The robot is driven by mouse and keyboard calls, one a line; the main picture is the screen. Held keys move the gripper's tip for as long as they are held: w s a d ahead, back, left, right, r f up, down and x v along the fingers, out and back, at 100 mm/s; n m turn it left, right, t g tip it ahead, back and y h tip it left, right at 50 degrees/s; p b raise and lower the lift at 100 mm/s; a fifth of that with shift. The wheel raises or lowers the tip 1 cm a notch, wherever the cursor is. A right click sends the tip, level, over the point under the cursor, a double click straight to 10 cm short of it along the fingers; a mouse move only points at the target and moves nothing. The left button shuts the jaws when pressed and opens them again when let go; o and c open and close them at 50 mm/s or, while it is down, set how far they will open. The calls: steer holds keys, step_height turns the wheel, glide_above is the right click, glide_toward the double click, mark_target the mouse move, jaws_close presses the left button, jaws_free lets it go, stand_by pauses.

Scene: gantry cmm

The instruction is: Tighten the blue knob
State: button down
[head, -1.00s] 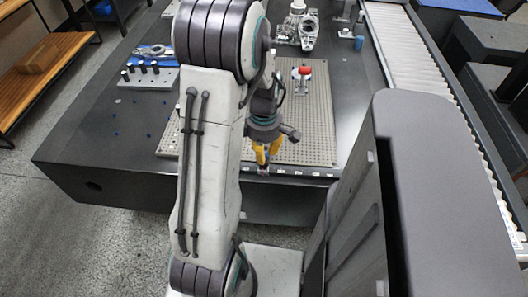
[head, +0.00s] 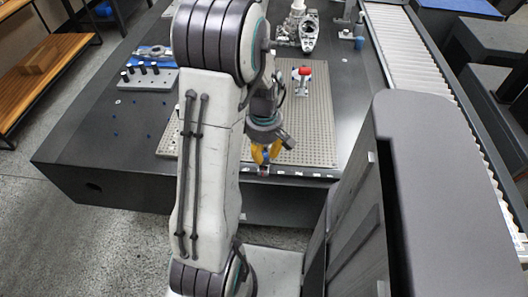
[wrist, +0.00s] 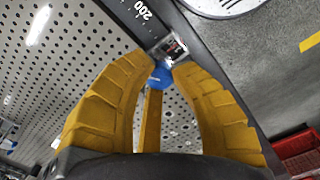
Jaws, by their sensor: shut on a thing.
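The blue knob (wrist: 160,76) shows between my fingertips in the wrist view, at the edge of the perforated plate. My gripper (wrist: 163,62) has its yellow fingers closed in on the knob from both sides, and they hide part of it. A small metal block (wrist: 170,48) sits just beyond the fingertips. In the head view my gripper (head: 264,162) points down at the front edge of the plate; the knob is mostly hidden there by the fingers.
The perforated plate (head: 310,140) lies on a dark table (head: 100,140). A red-topped clamp (head: 304,71) stands on the plate behind my gripper. A block with several black pegs (head: 150,80) is at left, and a roller conveyor (head: 420,60) runs along the right.

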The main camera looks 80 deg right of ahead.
mark_target(264, 154)
steer(key=c, duration=1)
jaws_free()
steer(key=shift+c, duration=0.2)
step_height(264, 154, up, 12)
